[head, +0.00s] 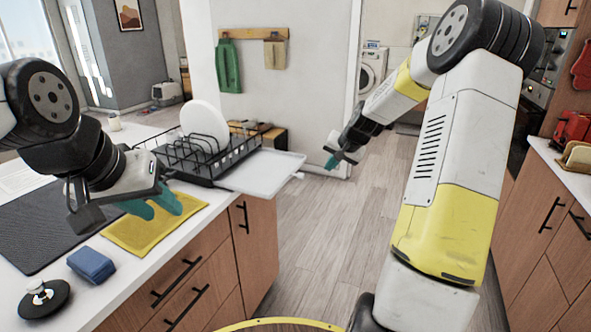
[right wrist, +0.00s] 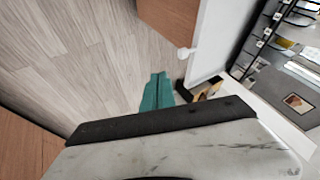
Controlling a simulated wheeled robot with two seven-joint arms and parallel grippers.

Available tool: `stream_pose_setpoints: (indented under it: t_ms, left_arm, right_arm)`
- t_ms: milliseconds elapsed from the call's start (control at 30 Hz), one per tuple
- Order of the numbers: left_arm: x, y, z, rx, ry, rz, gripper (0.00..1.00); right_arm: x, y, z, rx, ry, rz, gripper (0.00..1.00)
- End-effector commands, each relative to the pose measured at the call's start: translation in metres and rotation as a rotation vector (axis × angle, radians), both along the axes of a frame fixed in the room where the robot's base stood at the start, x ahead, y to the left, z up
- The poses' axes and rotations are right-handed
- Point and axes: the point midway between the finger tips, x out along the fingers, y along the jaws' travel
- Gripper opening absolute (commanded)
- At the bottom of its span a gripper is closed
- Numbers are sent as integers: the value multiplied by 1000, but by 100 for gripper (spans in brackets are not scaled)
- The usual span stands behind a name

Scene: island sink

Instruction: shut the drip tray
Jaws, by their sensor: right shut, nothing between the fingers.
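The drip tray (head: 262,172) is a flat pale tray jutting out to the right from under the black dish rack (head: 205,155), past the counter's end. A small white knob (head: 298,177) sits at its outer edge. In the right wrist view the tray (right wrist: 217,45) and its knob (right wrist: 187,52) show at the upper right. My right gripper (head: 332,163) is shut and empty, a little to the right of the knob and apart from it. Its teal fingers show together in the right wrist view (right wrist: 157,92). My left gripper (head: 164,212) is open above the counter, over a yellow cloth.
A white plate (head: 204,124) stands in the rack. The yellow cloth (head: 140,238), a blue sponge (head: 91,265), a dark mat (head: 45,225) and a round black item (head: 42,298) lie on the counter. Open wooden floor (head: 325,225) lies right of the island. Another counter (head: 565,170) stands at far right.

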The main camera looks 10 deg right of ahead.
Motion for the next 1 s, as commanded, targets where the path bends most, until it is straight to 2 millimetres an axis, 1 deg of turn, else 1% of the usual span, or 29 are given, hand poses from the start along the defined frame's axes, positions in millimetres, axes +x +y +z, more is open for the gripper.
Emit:
stream_pose_setpoints:
  t_ms: [167, 400, 567, 600, 733, 833, 1000]
  left_arm:
    - [0, 0, 0, 0, 0, 0, 36]
    - [0, 0, 0, 0, 0, 0, 36]
    - [0, 0, 0, 0, 0, 0, 36]
    - [0, 0, 0, 0, 0, 0, 36]
    - [0, 0, 0, 0, 0, 0, 36]
    - [0, 0, 0, 0, 0, 0, 36]
    - [0, 0, 0, 0, 0, 0, 36]
  right_arm:
    - [11, 5, -17, 4, 2, 1, 0]
    - [40, 14, -58, 2, 4, 3, 0]
    - [58, 20, -84, 2, 4, 2, 0]
    - [63, 29, -80, 0, -1, 6, 0]
    - [72, 42, -80, -1, 0, 4, 0]
    - [77, 48, -80, 0, 1, 3, 0]
    - [79, 51, -79, 0, 1, 0, 0]
